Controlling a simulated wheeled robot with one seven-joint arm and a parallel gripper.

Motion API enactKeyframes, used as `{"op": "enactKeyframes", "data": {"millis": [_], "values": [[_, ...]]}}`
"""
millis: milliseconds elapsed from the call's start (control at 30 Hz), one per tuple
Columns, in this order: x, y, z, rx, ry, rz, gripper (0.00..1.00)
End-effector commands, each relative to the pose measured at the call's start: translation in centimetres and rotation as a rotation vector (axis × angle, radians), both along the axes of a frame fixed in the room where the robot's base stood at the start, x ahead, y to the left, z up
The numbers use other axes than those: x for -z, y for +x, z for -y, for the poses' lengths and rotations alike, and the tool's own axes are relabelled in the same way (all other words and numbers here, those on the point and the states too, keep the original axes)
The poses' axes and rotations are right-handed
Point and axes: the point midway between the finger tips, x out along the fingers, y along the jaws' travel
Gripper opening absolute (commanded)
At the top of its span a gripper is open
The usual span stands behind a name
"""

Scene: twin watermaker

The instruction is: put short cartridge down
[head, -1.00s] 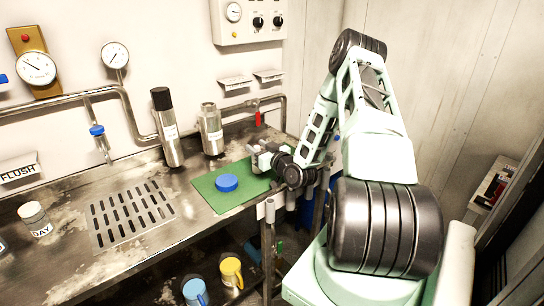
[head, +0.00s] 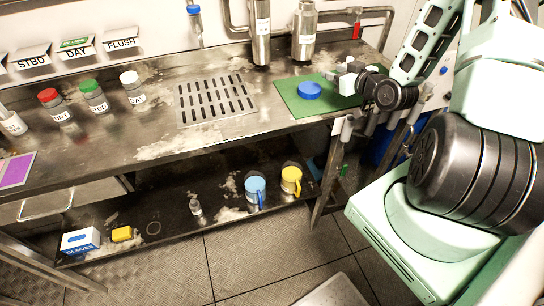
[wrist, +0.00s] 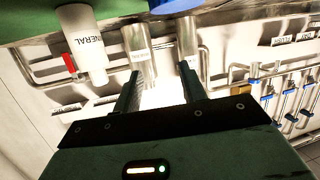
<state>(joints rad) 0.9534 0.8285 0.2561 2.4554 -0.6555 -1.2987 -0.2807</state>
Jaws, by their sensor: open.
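A white cartridge labelled "MINERAL" (wrist: 82,42) shows in the wrist view, which is upside down. Its base meets the green mat (wrist: 30,8), so it appears to stand on it. In the head view the green mat (head: 291,104) lies on the counter's right part, and my wrist largely hides the cartridge there. My gripper (wrist: 162,82) is open, with nothing between its fingers. The cartridge is to the left of the fingers in the wrist view, apart from them. In the head view my gripper (head: 343,82) is low over the mat's right side.
A blue round cap (head: 309,90) lies on the mat. Two metal housings (head: 262,35) (head: 304,32) stand behind it. A drain grate (head: 215,99) and several labelled jars (head: 133,88) are to the left. A lower shelf holds blue (head: 255,190) and yellow (head: 291,180) mugs.

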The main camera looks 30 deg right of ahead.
Motion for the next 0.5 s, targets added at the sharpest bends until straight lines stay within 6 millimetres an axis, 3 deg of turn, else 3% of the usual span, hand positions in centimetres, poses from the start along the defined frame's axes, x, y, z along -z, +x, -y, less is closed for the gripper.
{"op": "enactKeyframes", "data": {"millis": [33, 100, 233, 367, 500], "values": [[-0.6, 1.7, -3.5, -0.078, -0.02, -0.076, 0.41], [-0.6, 2.8, -7.7, -0.152, -0.036, -0.196, 0.41], [-1.2, 2.8, -15.4, -0.267, -0.077, -0.406, 0.41], [-2.3, 0.2, -22.8, -0.36, -0.121, -0.605, 0.41], [-4.1, -5.1, -29.9, -0.442, -0.174, -0.807, 0.41]]}}
